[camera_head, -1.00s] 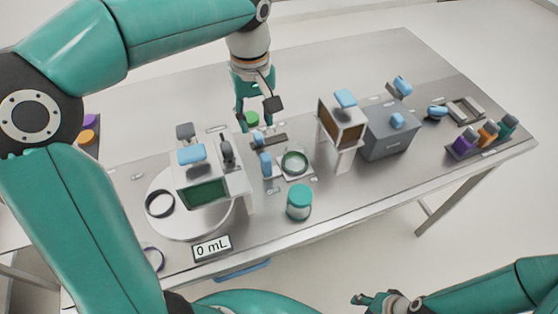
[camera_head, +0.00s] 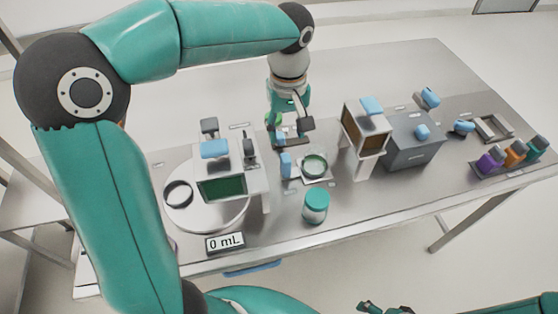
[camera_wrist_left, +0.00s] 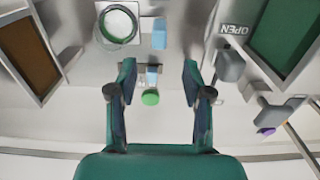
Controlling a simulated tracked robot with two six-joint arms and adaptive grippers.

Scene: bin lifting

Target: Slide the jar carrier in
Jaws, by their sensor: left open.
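What looks like the jar carrier is a small pale square plate with a round green-centred ring (camera_head: 315,166), which also shows at the top of the left wrist view (camera_wrist_left: 118,25). A blue upright handle (camera_head: 286,165) stands at its left side; it also shows in the wrist view (camera_wrist_left: 159,33). A jar with a teal lid (camera_head: 316,204) stands upright near the table's front edge. My left gripper (camera_head: 290,135) is open and empty, just behind the blue handle. My right gripper (camera_head: 370,307) is mostly cut off at the bottom edge.
A white stand with a brown window (camera_head: 364,132) and a grey box (camera_head: 412,143) stand right. Coloured bottles (camera_head: 514,153) sit at the far right. A "0 mL" sign (camera_head: 225,243) is in front.

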